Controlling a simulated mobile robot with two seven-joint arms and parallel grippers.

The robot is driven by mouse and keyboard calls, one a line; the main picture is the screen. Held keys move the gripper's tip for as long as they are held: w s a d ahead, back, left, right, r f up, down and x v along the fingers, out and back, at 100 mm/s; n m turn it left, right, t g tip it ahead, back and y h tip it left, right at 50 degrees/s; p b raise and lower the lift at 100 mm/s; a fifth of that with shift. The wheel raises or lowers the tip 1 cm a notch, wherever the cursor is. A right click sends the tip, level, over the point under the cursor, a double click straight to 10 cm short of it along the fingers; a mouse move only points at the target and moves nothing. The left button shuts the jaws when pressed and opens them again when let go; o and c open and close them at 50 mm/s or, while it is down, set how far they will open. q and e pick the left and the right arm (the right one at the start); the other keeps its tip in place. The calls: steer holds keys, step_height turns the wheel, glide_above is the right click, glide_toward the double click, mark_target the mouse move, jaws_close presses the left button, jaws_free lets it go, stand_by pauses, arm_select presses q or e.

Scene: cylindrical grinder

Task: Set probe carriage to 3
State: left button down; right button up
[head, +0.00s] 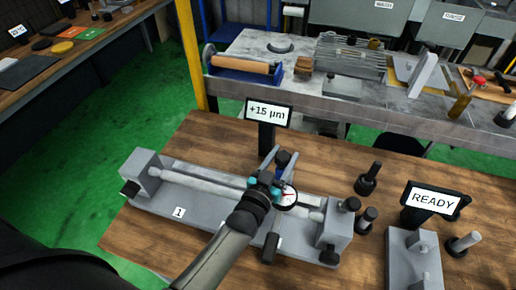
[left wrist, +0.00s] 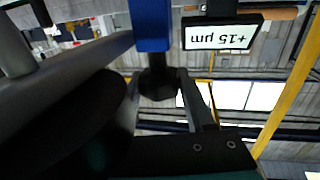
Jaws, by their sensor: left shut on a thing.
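The grey bench fixture (head: 210,208) holds a long light bar (head: 205,180) lengthwise between its end blocks. The probe carriage, with a round white dial gauge (head: 288,196) and a blue part (head: 284,158), sits right of the fixture's middle. My left gripper (head: 280,163) is at the carriage. In the left wrist view its fingers (left wrist: 162,92) are shut on the carriage's black knob (left wrist: 157,82), below the blue block (left wrist: 152,25). A label "1" (head: 179,212) shows on the fixture's front left; my arm hides the front near the carriage, and no "3" is readable. My right gripper is not in view.
A display behind the fixture (head: 268,112) reads "+15 µm". A "READY" screen (head: 433,201) stands at the right, near a grey block (head: 413,258) and several black-based pins. A yellow post (head: 190,50) and a machine bench are behind. Wooden tabletop is clear at front right.

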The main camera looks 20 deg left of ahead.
arm_select(q)
steer(key=shift+w+d, duration=0.15)
steer(key=shift+d, duration=1.4)
steer(key=shift+c, duration=1.3)
jaws_free()
steer(key=s+a, duration=0.1)
steer(key=s, duration=1.4)
steer(key=shift+a, duration=0.2)
steer(key=shift+s, duration=0.1)
